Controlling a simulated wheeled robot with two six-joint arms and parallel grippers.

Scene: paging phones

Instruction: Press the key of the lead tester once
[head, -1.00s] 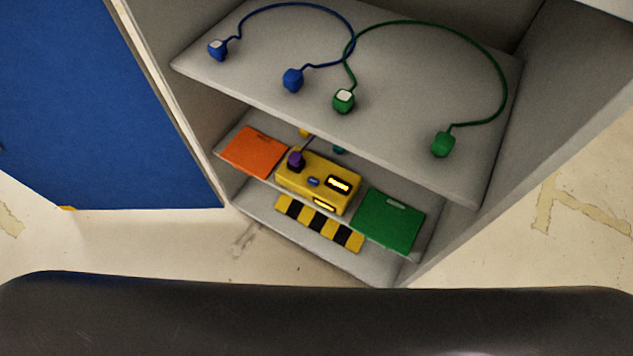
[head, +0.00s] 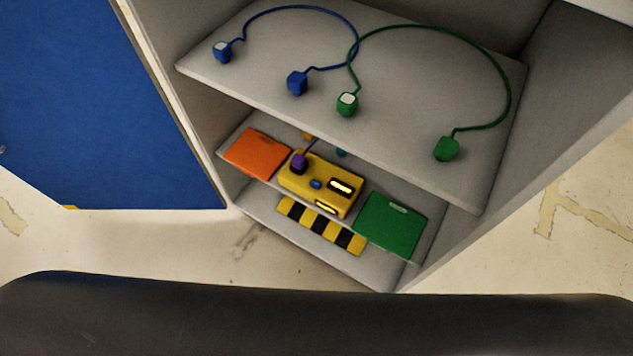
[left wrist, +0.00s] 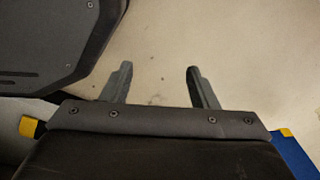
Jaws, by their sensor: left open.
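The yellow lead tester (head: 335,205) sits on the lower shelf of the cabinet in the head view. A small blue key (head: 316,183) is on its top face, beside a lit display (head: 341,186). A purple plug (head: 299,161) stands at the tester's left end, with a purple lead running up behind it under the upper shelf. My left gripper (left wrist: 156,85) shows only in the left wrist view. It is open and empty above the bare floor, away from the tester. My right gripper is in no view.
The upper shelf (head: 250,75) overhangs the tester's back and carries a blue lead (head: 297,83) and a green lead (head: 446,149). An orange card (head: 257,153) and a green card (head: 391,225) flank the tester. A striped strip (head: 320,225) lies in front. A blue door (head: 100,110) stands open at left.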

